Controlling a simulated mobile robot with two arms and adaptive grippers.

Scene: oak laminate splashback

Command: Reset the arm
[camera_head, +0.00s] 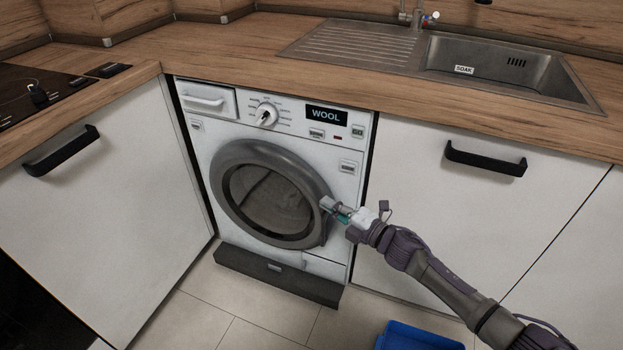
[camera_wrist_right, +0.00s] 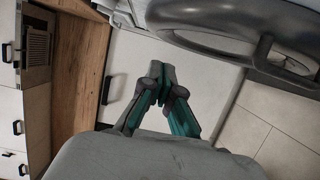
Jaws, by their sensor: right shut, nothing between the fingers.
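My right gripper (camera_head: 331,208) comes in from the lower right in the head view. It is at the right rim of the washing machine's round door (camera_head: 268,232); whether it touches the rim I cannot tell there. In the right wrist view my right gripper (camera_wrist_right: 161,72) has its fingertips together with nothing between them. The grey door ring (camera_wrist_right: 200,22) shows beyond the fingers at the top, apart from them in the picture. The washing machine (camera_head: 345,160) has its door closed or nearly so, and its display reads WOOL. My left gripper is in neither view.
A wooden worktop (camera_head: 210,50) runs above the machine, with a steel sink (camera_head: 485,65) at the right and a black hob (camera_head: 40,90) at the left. White cabinets with black handles (camera_head: 485,158) flank the machine. A blue bin (camera_head: 415,337) stands on the tiled floor.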

